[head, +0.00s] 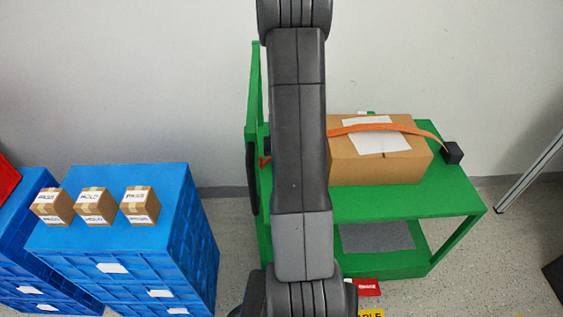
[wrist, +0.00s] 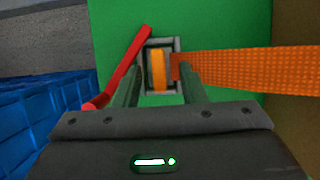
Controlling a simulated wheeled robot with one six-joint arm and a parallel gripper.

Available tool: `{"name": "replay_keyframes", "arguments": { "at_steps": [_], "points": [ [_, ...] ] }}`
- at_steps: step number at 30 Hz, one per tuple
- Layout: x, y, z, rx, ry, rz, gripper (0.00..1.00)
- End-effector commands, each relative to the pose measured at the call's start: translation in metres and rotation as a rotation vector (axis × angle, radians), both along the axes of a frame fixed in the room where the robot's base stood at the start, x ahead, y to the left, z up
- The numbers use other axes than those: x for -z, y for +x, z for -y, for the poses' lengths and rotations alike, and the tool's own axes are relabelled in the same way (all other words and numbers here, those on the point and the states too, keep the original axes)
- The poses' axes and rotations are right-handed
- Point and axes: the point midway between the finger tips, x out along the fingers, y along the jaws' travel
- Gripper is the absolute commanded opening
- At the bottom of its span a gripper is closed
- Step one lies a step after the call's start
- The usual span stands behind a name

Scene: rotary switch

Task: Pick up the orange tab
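In the wrist view, an orange tab (wrist: 158,69) stands in a grey square-framed fitting (wrist: 150,44) on the green surface. My gripper (wrist: 160,72) is open, with one finger on each side of the fitting. The tab lies between the fingers in the picture; I cannot tell how far the tips are from it. In the head view my arm hides the tab and the gripper.
A wide orange strap (wrist: 250,68) runs right from the fitting and over a cardboard box (head: 375,165) on the green cart (head: 445,195). A red lever (wrist: 128,62) slants left of the fitting. Blue crates (head: 120,235) with small cartons stand left.

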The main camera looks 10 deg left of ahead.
Motion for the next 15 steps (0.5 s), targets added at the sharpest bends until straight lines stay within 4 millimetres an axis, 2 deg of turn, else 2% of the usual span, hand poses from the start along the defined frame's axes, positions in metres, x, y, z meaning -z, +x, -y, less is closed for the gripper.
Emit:
{"name": "replay_keyframes", "arguments": {
  "at_steps": [3,6,9,15],
  "points": [
    [-0.001,-0.0002,0.0,0.0,0.0,0.0,0.35],
    [-0.001,-0.0002,0.0,0.0,0.0,0.0,0.16],
    [-0.001,-0.0003,0.0001,0.0,0.0,0.0,0.0],
    [-0.0011,-0.0003,0.0001,0.0,0.0,0.0,0.0]
  ]
}}
